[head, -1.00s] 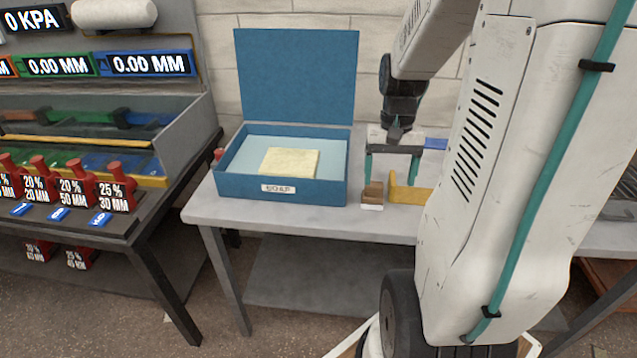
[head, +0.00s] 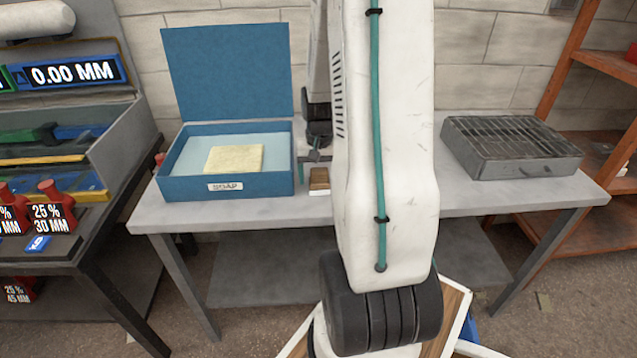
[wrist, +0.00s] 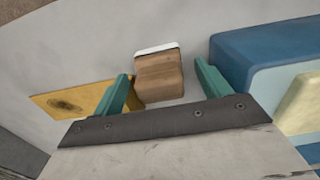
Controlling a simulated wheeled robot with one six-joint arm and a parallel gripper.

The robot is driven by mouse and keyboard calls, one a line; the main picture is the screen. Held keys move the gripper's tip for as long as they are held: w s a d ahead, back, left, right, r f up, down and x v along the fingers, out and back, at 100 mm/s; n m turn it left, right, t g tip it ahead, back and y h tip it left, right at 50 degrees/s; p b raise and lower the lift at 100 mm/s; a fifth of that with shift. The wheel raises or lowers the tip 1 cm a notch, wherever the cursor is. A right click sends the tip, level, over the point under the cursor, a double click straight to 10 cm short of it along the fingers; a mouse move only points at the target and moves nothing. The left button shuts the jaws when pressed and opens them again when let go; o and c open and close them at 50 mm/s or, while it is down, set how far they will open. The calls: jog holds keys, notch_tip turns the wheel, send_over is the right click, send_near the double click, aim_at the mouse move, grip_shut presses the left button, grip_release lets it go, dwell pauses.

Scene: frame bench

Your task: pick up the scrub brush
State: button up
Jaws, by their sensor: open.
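The scrub brush (head: 319,180) is a small brown wooden block with a white edge, lying on the grey bench right of the blue soap box. In the wrist view the brush (wrist: 158,82) shows between the fingertips, white side away from the gripper. My gripper (wrist: 161,72) is open, with one teal finger on each side of the brush and a visible gap beside each. The fingers are not closed on it. In the head view my arm hides most of the gripper; one teal finger shows just left of the brush.
The open blue soap box (head: 228,186) holds a pale yellow sponge (head: 233,158) and stands close to the brush. A yellow piece (wrist: 70,98) with a dark spot lies on its other side. A grey grill-topped box (head: 510,148) stands at the bench's right.

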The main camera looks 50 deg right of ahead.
jog(key=shift+f, duration=0.25)
jog(key=c, duration=1.2)
jog(key=shift+r, duration=0.15)
